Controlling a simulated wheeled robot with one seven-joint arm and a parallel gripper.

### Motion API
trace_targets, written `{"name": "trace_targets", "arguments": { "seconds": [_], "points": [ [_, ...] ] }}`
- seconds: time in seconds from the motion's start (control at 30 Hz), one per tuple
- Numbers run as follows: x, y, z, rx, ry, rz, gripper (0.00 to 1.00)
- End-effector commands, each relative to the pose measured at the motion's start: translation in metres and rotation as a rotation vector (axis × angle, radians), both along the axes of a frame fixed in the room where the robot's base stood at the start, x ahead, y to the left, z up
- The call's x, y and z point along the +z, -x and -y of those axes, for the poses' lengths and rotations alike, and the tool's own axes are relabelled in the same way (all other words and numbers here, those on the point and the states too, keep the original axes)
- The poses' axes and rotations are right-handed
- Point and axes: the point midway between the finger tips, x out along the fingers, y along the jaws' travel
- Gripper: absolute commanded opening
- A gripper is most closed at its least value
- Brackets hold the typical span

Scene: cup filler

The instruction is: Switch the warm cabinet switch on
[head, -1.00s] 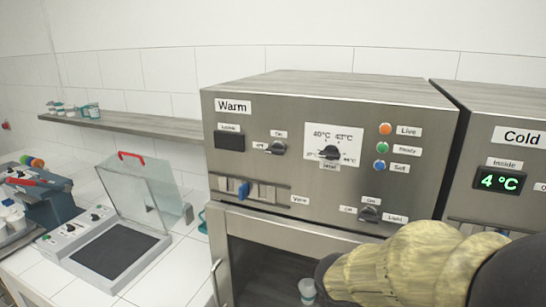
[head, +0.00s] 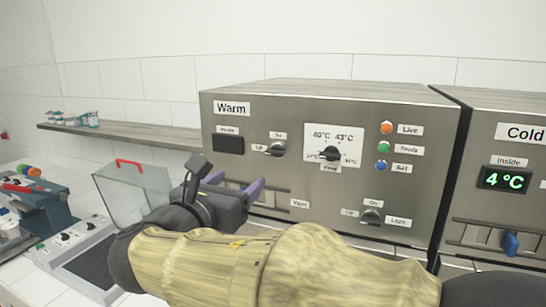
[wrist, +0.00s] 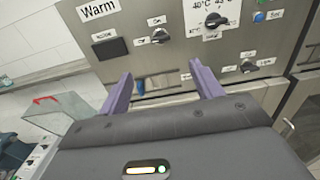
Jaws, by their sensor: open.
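The warm cabinet (head: 420,200) carries a "Warm" label. Its dark rotary switch (head: 278,149) sits below an "On" label and right of an "Off" label; it also shows in the wrist view (wrist: 160,36). Its exact pointing is too small to tell. The cabinet's inside display (head: 228,143) is dark. My gripper (head: 235,183) is open and empty, in front of the panel, below and left of the switch in the head view. In the wrist view the fingers (wrist: 160,72) point at the panel, with the switch above them.
A temperature dial (head: 330,154) and a light switch (head: 371,216) share the panel. A blue vent slider (wrist: 140,87) shows between my fingers. The cold cabinet (head: 500,222) stands right. A clear-lidded device (head: 130,192) stands left, under a shelf (head: 120,133).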

Motion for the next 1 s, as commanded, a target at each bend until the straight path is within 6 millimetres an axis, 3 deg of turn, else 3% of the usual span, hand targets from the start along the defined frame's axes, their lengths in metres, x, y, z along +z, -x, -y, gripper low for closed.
{"name": "trace_targets", "arguments": {
  "seconds": [0.37,1.0],
  "points": [
    [0.001,-0.013,0.005,-0.002,-0.001,-0.003,0.65],
    [0.002,-0.116,0.043,-0.004,-0.002,-0.005,0.65]
  ]
}}
